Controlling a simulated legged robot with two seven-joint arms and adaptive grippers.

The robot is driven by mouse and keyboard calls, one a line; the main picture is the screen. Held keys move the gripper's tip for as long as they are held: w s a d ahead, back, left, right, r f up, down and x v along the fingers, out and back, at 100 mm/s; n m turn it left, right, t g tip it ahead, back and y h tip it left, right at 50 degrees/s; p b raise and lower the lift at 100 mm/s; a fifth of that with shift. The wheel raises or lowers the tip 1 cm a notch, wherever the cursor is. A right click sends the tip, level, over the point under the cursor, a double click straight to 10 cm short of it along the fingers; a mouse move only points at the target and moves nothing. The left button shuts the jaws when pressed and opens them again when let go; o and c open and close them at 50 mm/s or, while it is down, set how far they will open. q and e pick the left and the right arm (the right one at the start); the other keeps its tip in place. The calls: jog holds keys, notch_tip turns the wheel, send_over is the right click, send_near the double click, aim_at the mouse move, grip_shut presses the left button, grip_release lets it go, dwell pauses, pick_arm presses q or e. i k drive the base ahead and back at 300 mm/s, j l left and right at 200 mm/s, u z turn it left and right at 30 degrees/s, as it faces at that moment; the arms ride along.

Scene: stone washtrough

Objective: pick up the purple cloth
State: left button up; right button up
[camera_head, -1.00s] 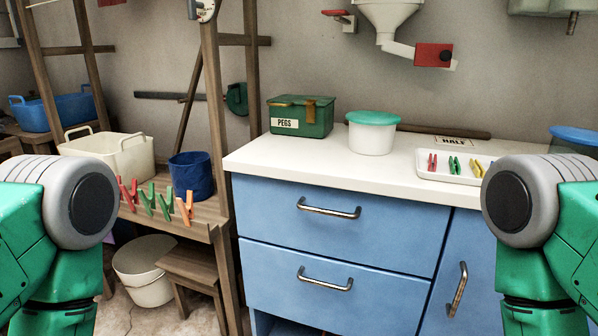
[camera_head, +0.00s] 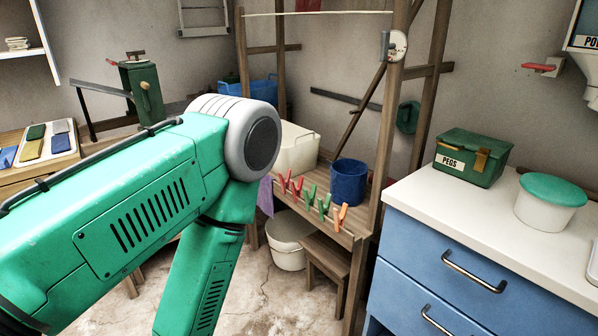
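A small piece of purple cloth (camera_head: 265,197) shows beside my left arm, hanging at the left end of the wooden rack's shelf. Most of it is hidden behind my raised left arm, so I cannot tell its full size or what holds it. My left arm fills the left and middle of the view, with its elbow near the cloth in the picture. Neither gripper is in view, and my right arm is out of the picture.
The wooden rack (camera_head: 371,196) holds a cream tub (camera_head: 297,150), a blue bucket (camera_head: 348,182) and several coloured pegs. A white bucket (camera_head: 289,241) and wooden stool (camera_head: 327,256) stand below. A blue cabinet (camera_head: 420,262) stands right. Some floor (camera_head: 262,300) is clear.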

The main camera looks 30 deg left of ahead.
aim_at(264, 201)
jog(key=u, duration=1.1)
